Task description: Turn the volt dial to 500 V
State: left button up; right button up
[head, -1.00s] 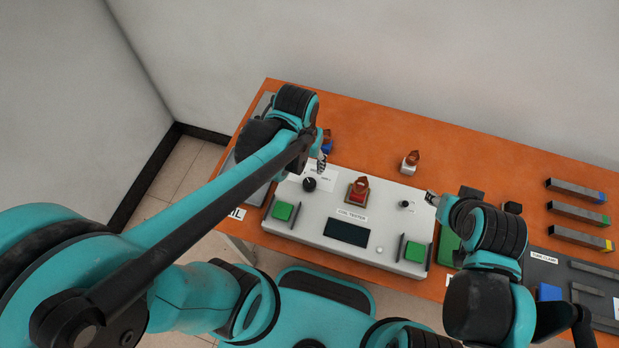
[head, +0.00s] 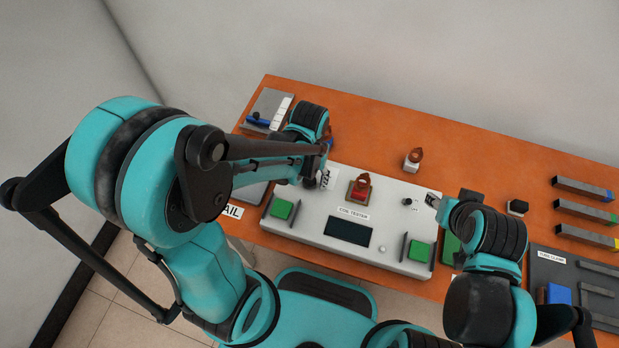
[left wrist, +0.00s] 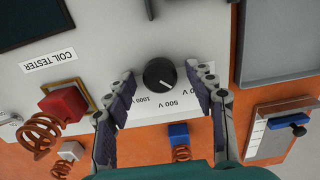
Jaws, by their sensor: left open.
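The volt dial (left wrist: 159,74) is a round black knob on the white coil tester (head: 390,250). Its white pointer mark points to the lower right in the left wrist view. A label there reads "500 V", with "1000" beside it, partly hidden. My left gripper (left wrist: 166,76) is open, with its fingers to either side of the dial, left finger a little apart from it and right finger closer. In the head view my left gripper (head: 326,180) is over the tester's back left part. My right gripper (head: 432,200) is near the tester's right edge, its jaws too small to judge.
A red block in a brass-coloured holder (head: 360,187) sits on the tester close to the left gripper. A small black knob (head: 406,202), green pads (head: 282,209) and a dark display (head: 347,232) are also on it. A copper coil on a white base (head: 413,160) stands behind on the orange table.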

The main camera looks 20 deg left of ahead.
pick_arm(q)
jog(key=c, duration=1.2)
jog(key=shift+o, duration=0.2)
jog(key=shift+m, duration=0.3)
jog(key=m, duration=0.4)
jog(key=shift+m, duration=2.1)
